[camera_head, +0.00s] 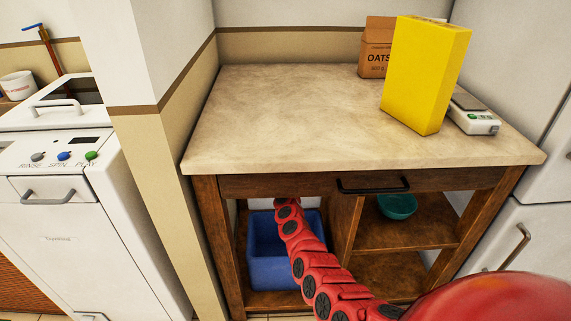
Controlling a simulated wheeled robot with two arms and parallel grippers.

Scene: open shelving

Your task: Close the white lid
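A white washing machine (75,230) stands at the left, with knobs marked rinse, spin and play on its front panel. On its top is a white lid (22,117) with a curved white handle (57,105). A dark area shows beside the handle; I cannot tell from this view whether it is a window or an opening, or how far the lid is open. Neither of my grippers is in view. Red segmented and rounded parts of mine show at the lower middle and lower right, apart from the lid.
A beige wall end (165,170) separates the washer from a wooden counter (290,120). On the counter stand a yellow box (425,75), an oats box (376,50) and a white scale (475,122). Below are a blue bin (262,265) and a teal bowl (397,206).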

